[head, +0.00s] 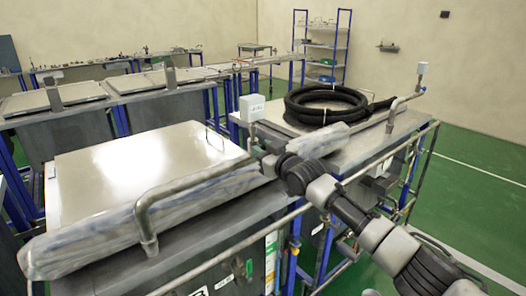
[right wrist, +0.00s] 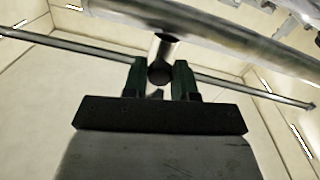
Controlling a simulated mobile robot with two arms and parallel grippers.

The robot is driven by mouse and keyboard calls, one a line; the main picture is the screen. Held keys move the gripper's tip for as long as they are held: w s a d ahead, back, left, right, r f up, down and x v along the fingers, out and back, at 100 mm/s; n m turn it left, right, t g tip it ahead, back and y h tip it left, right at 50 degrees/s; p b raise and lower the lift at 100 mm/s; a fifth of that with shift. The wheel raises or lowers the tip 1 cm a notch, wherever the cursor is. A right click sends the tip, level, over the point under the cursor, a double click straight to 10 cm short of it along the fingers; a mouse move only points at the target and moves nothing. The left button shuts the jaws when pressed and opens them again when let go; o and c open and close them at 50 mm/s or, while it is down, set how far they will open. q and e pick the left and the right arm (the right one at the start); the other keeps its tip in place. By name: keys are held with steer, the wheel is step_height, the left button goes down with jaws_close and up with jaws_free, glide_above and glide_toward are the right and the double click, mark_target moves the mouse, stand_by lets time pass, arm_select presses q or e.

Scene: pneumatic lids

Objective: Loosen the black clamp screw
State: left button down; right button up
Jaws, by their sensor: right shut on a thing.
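My right arm comes in from the lower right in the head view, and its gripper (head: 268,164) is at the end of the bent metal handle bar (head: 190,182) by the near lid (head: 145,158). In the right wrist view the two dark fingers of my right gripper (right wrist: 160,78) stand on either side of a short post with a dark round end, the black clamp screw (right wrist: 160,74), and are shut on it. In the head view I cannot make out the screw, which is small or hidden by the gripper. My left gripper is not in view.
A coiled black hose (head: 325,106) lies on the lid of the right station. A small white box (head: 252,107) stands behind my gripper. Blue-framed shelves (head: 322,45) stand at the back wall. The green floor (head: 480,170) is clear at the right.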

steer(key=n, duration=1.2)
steer(key=n+y+p, duration=0.1)
steer(key=n, duration=1.1)
steer(key=shift+f, duration=0.2)
steer(key=shift+n, duration=0.3)
steer(key=o, duration=0.9)
